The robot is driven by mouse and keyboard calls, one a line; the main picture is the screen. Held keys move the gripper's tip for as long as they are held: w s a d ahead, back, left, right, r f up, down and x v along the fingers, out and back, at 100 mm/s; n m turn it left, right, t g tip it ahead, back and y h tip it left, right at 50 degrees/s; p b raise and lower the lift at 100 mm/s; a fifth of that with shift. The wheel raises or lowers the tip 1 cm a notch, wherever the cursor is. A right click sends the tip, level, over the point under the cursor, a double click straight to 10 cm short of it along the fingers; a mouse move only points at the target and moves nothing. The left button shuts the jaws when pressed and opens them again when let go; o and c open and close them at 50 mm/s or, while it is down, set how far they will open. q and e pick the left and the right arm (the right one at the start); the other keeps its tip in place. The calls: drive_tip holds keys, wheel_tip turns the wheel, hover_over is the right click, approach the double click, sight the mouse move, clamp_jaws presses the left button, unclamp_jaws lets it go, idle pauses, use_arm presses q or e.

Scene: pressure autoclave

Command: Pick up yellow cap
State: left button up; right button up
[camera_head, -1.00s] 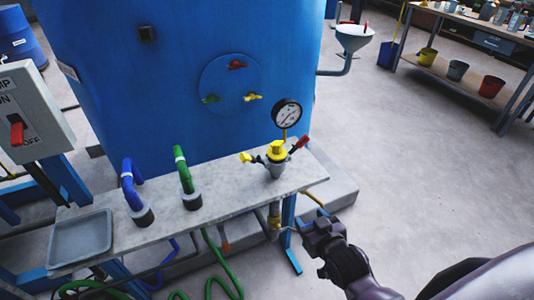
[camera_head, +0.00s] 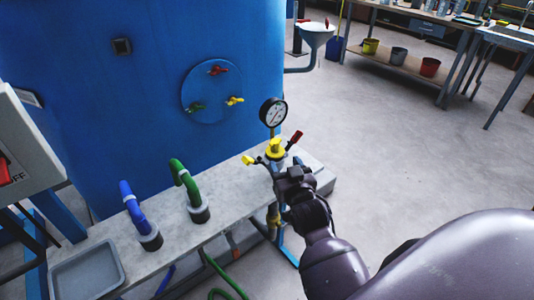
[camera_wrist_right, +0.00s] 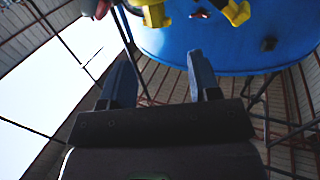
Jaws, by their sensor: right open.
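The yellow cap (camera_head: 275,148) sits on top of a metal fitting at the right end of the grey bench, below a pressure gauge. My right gripper (camera_head: 284,176) is just in front of and below the cap and hides part of the fitting. In the right wrist view my right gripper (camera_wrist_right: 160,80) is open, with nothing between its two fingers. Yellow parts show at the top edge of that view, beyond the fingertips; I cannot tell for sure which is the cap. My left gripper is not in view.
The pressure gauge (camera_head: 273,112), a yellow-handled valve (camera_head: 248,160) and a red-handled valve (camera_head: 295,138) stand close around the cap. Blue (camera_head: 139,218) and green (camera_head: 188,188) pipes rise from the bench (camera_head: 222,205). A grey tray (camera_head: 86,275) is at its left. The blue tank (camera_head: 130,90) is behind.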

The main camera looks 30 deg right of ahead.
sight(277, 144)
drive_tip(key=shift+d+b+x, duration=0.2)
drive_tip(key=shift+b+x, duration=0.25)
drive_tip(key=shift+x, duration=4.95)
drive_tip(key=shift+s, duration=0.1)
drive_tip(key=shift+c, duration=0.3)
drive_tip(key=c, duration=1)
